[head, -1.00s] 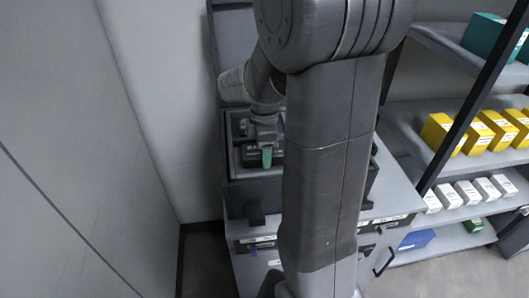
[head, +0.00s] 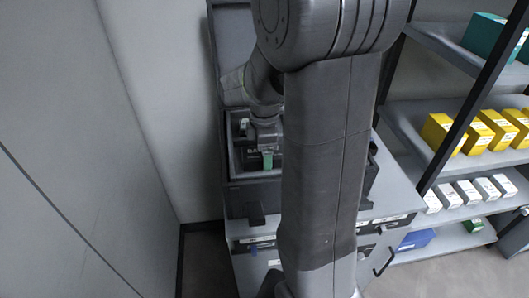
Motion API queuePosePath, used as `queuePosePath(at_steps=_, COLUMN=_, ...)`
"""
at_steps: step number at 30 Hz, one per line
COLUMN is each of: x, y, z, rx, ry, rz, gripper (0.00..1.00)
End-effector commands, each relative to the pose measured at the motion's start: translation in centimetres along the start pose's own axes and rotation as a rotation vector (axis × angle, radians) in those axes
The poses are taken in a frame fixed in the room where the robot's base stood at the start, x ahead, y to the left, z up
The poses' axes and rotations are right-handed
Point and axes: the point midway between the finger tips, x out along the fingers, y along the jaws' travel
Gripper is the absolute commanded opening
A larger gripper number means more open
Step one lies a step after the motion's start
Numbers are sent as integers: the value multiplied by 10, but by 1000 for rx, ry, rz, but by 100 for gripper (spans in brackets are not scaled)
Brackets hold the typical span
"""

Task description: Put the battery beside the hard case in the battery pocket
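The hard case (head: 232,160) stands open on the cabinet top, with its dark lid (head: 228,35) raised at the back. My gripper (head: 266,151) points down into the case, at the left of my large arm link. A dark piece with light lettering starting "BA" (head: 257,149) is at the fingers. A small green block (head: 268,160) shows right under them, low in the case. I cannot tell whether these are parts of the battery, the pocket or the fingers. The pocket is not clearly seen. My arm link hides the case's right part.
Another small green spot (head: 243,126) shows in the case's back left. The cabinet (head: 385,185) has free top on the right. A shelf rack (head: 440,105) with yellow, white and teal boxes stands at the right. A grey wall (head: 160,120) is close on the left.

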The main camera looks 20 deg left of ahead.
Motion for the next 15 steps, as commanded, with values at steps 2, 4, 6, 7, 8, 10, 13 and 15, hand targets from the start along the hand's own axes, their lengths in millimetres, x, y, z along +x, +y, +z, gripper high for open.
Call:
queuePosePath(at_steps=2, x=-13, y=1, z=0, rx=0, ry=1, rz=6, gripper=80)
queuePosePath(at_steps=4, x=-26, y=1, z=0, rx=0, ry=2, rz=7, gripper=80)
queuePosePath(at_steps=6, x=-42, y=1, z=0, rx=0, ry=2, rz=8, gripper=80)
queuePosePath(at_steps=7, x=-49, y=1, z=0, rx=0, ry=2, rz=7, gripper=80)
queuePosePath(at_steps=8, x=-56, y=1, z=0, rx=0, ry=2, rz=8, gripper=80)
queuePosePath(at_steps=10, x=-71, y=1, z=0, rx=0, ry=1, rz=6, gripper=80)
queuePosePath(at_steps=13, x=-90, y=1, z=0, rx=0, ry=1, rz=6, gripper=80)
queuePosePath(at_steps=15, x=-100, y=1, z=0, rx=0, ry=1, rz=4, gripper=80)
